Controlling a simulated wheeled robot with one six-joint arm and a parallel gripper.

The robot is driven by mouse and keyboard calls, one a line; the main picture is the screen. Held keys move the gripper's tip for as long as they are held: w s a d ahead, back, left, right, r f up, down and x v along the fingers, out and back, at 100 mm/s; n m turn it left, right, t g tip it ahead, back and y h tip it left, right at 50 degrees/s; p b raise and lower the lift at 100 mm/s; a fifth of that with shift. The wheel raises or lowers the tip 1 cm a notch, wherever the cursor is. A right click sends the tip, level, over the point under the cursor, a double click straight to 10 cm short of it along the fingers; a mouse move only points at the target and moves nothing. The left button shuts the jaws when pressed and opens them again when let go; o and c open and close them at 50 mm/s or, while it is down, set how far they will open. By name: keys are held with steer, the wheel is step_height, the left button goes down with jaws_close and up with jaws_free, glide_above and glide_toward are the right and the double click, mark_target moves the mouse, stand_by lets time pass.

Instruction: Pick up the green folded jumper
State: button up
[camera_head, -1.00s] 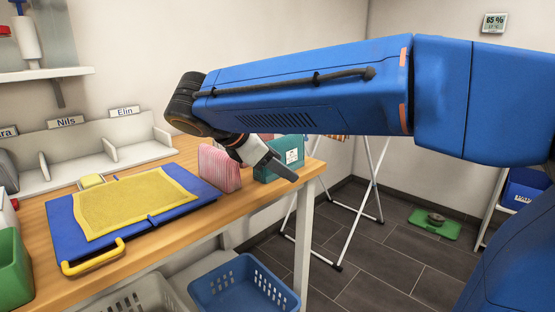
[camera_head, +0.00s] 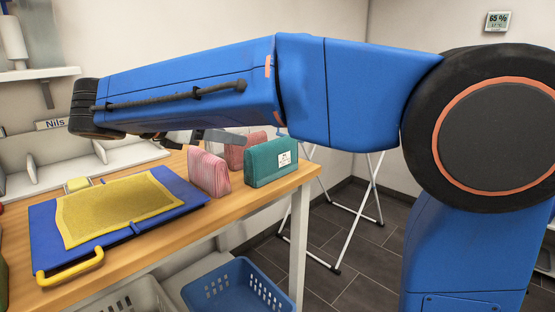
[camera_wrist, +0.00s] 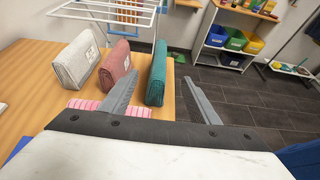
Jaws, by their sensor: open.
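The green folded jumper (camera_head: 270,162) stands upright on the right end of the wooden table, with a white label on its front. In the wrist view the jumper (camera_wrist: 157,72) appears between the two grey fingers, nearer the left one, and beyond the gripper body. My gripper (camera_wrist: 164,88) is open and empty.
A pink striped folded item (camera_head: 208,172) and a red one (camera_head: 244,150) stand left of the jumper. A grey one (camera_wrist: 76,60) shows in the wrist view. A blue folding board (camera_head: 190,192) with a yellow cloth (camera_head: 115,208) lies left. A white drying rack (camera_wrist: 110,12) stands beyond the table.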

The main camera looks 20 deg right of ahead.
mark_target(272, 145)
steer(key=x, duration=1.7)
steer(key=shift+f, duration=0.2)
steer(key=c, duration=1.4)
